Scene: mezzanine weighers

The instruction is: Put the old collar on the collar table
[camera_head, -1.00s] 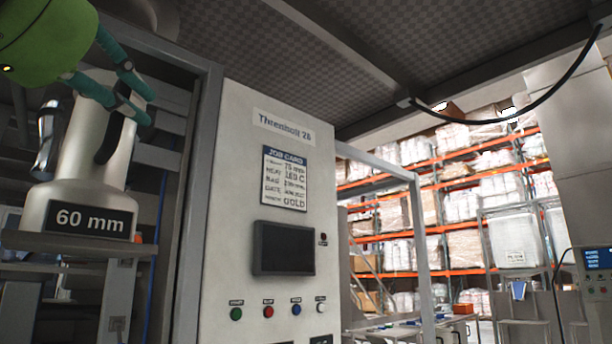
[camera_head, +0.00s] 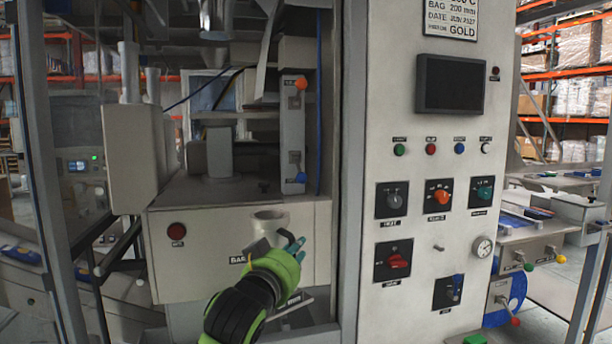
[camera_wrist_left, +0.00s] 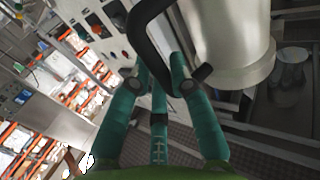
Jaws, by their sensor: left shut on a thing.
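The pale metal collar (camera_head: 268,222) is in front of the beige machine box in the head view, and my arm hides part of it. My left gripper (camera_head: 292,246) is at its right side. In the left wrist view, the collar (camera_wrist_left: 235,45) is a large pale cylinder with a rim at upper right. There the teal fingers of my left gripper (camera_wrist_left: 160,85) are shut on its black handle (camera_wrist_left: 145,22). I cannot make out which surface is the collar table. My right gripper is not in view.
The beige machine box (camera_head: 185,270) is close behind the collar. A workbench with trays (camera_head: 545,215) is at far right.

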